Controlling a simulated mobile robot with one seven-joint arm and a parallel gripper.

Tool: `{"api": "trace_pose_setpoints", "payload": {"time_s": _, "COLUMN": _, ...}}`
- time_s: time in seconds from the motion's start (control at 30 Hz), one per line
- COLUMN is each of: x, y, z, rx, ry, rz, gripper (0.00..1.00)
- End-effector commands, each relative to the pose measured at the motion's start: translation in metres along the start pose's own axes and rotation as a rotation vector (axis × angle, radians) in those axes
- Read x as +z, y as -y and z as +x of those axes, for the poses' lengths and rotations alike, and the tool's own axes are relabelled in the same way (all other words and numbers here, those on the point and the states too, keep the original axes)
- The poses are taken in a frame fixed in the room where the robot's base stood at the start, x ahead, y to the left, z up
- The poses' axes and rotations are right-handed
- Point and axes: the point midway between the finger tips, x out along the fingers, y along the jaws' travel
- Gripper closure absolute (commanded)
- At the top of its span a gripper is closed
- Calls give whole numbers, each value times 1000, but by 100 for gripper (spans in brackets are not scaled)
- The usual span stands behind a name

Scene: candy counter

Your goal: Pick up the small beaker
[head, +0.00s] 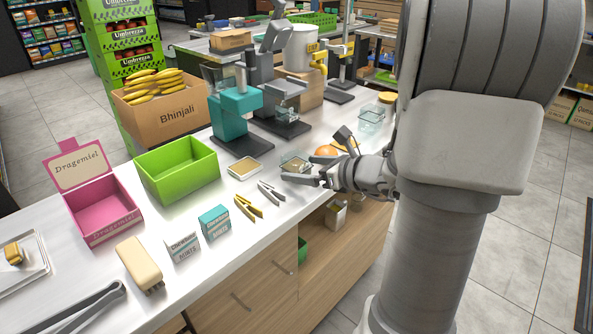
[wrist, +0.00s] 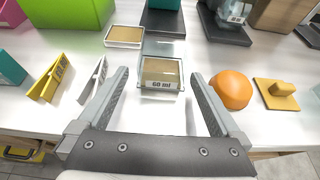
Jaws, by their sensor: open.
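The small beaker (wrist: 161,73) is a clear, square-looking container with tan contents and a "60 ml" label. It stands upright on the white counter and also shows in the head view (head: 294,160), partly behind my fingers. My gripper (wrist: 158,77) is open and empty, its two fingers on either side of the beaker in the wrist view, with a gap to each side. In the head view my gripper (head: 299,170) reaches in from the right, low over the counter at the beaker's near side. I cannot tell how far the fingertips are above the counter.
An orange dome (wrist: 230,90) and a yellow block with a knob (wrist: 284,92) sit close on the right. A teal machine (head: 236,110) stands behind. Another clear container (head: 371,120) stands farther back.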

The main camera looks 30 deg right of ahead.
Motion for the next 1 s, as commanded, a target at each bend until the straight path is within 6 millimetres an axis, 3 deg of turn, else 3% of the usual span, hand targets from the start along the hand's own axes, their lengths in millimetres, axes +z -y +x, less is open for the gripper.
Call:
{"api": "trace_pose_setpoints", "payload": {"time_s": 0.2, "x": -2, "y": 1, "z": 32, "rx": 3, "ry": 1, "rz": 0, "gripper": 0}}
{"api": "trace_pose_setpoints", "payload": {"time_s": 0.43, "x": 0, "y": 2, "z": 33, "rx": 0, "ry": 0, "rz": 0, "gripper": 0}}
{"api": "trace_pose_setpoints", "payload": {"time_s": 0.9, "x": -1, "y": 2, "z": 32, "rx": 1, "ry": 0, "rz": 0, "gripper": 85}}
{"api": "trace_pose_setpoints", "payload": {"time_s": 1.0, "x": 0, "y": 2, "z": 32, "rx": 1, "ry": 1, "rz": 0, "gripper": 87}}
